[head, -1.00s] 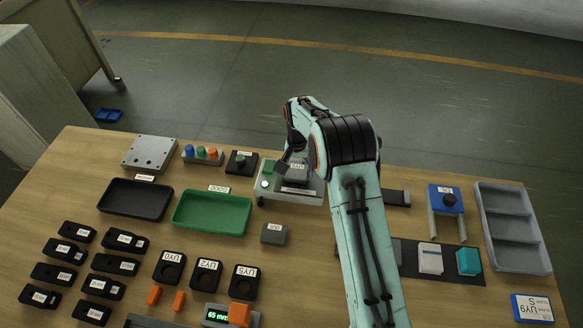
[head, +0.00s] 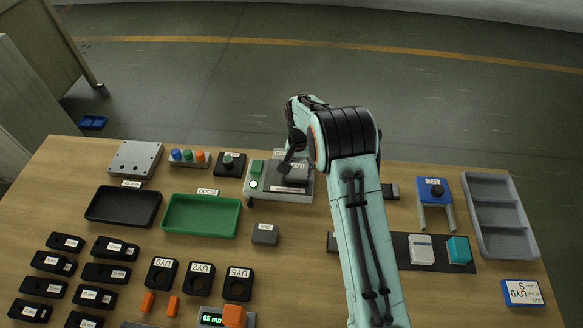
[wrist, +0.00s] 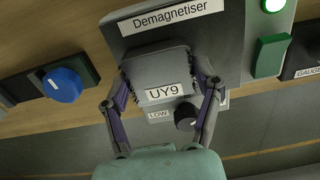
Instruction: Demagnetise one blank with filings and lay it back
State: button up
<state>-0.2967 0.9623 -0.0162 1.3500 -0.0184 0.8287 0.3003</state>
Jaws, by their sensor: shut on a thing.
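My gripper (wrist: 162,80) is shut on a grey blank (wrist: 153,66) labelled UY9, one finger on each side of it. The blank is over the top of the grey demagnetiser (wrist: 231,40); whether it touches I cannot tell. The demagnetiser's lamp (wrist: 273,5) glows green beside a green rocker switch (wrist: 272,56). A black dial (wrist: 186,117) is by a LOW label. In the head view my gripper (head: 290,166) is partly hidden by my arm above the demagnetiser (head: 262,196).
A green tray (head: 202,232) labelled GOOD and a black tray (head: 123,220) lie empty at left. A grey block (head: 264,234) sits in front of the demagnetiser. Several black holders fill the front left. A grey compartment tray (head: 516,250) stands at right.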

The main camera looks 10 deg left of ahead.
jog(key=shift+d, duration=0.3)
jog(key=shift+d, duration=1.3)
notch_tip(320, 180, up, 8)
jog(key=shift+f, duration=0.2)
dwell(0.5)
dwell(0.7)
